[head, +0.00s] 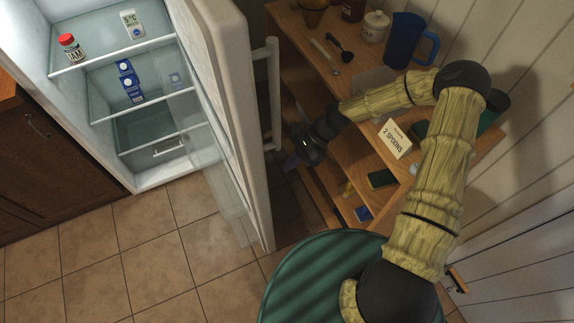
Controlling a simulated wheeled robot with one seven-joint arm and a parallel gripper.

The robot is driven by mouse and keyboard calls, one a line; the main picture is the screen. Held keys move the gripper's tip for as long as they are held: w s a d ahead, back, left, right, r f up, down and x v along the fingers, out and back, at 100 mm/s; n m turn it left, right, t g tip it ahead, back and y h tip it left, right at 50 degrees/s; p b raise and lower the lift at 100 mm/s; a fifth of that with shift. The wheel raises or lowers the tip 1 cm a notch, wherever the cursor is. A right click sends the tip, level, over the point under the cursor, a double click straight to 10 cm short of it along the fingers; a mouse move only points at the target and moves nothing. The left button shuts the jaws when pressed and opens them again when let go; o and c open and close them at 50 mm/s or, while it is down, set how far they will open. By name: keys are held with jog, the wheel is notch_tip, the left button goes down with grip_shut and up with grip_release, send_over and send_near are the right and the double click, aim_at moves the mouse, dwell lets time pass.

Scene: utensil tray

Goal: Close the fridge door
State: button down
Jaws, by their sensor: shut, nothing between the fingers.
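The white fridge (155,186) stands at the upper left with its shelves exposed. Its door (250,150) is swung wide open, its outer face and long white handle (275,95) turned to the right. My arm reaches in from the right over the wooden shelf unit.
Inside the fridge are a jar (71,48), a white carton (132,24) and blue cartons (130,82). The wooden shelf unit (300,50) with a blue jug (408,40) and a "2 SPOONS" card (395,139) stands right of the door. The tiled floor (150,240) before the fridge is clear.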

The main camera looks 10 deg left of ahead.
jog(key=x, duration=0.8)
jog(key=shift+s+a, duration=0.1)
jog(key=shift+a, duration=0.05)
